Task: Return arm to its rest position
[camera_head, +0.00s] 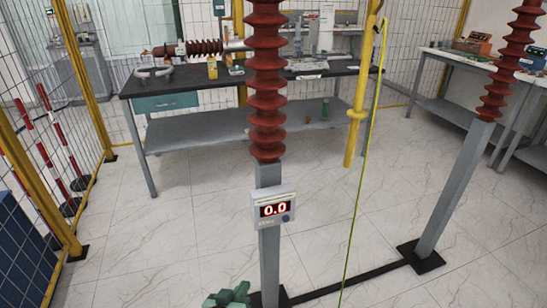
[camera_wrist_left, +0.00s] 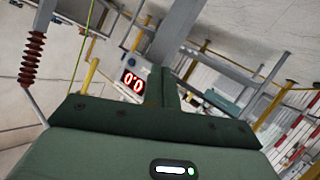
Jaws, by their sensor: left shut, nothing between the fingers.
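My left gripper (camera_head: 228,296) shows as a small green shape at the bottom edge of the head view, just left of the foot of the middle grey post (camera_head: 269,262). In the left wrist view its green fingers (camera_wrist_left: 165,88) are together, with nothing seen between them. A meter (camera_head: 273,208) with a red "0.0" display is on the post. The meter also shows tilted in the left wrist view (camera_wrist_left: 132,80), beyond the fingers and apparently apart from them. My right gripper is not in view.
A red ribbed bushing (camera_head: 266,80) tops the middle post. Another bushing (camera_head: 508,60) tops the right post. A yellow pole (camera_head: 362,90) with a yellow-green cable stands behind. A black-topped workbench (camera_head: 330,72) is at the back. Yellow-framed fencing (camera_head: 85,80) is at left. The tiled floor between is open.

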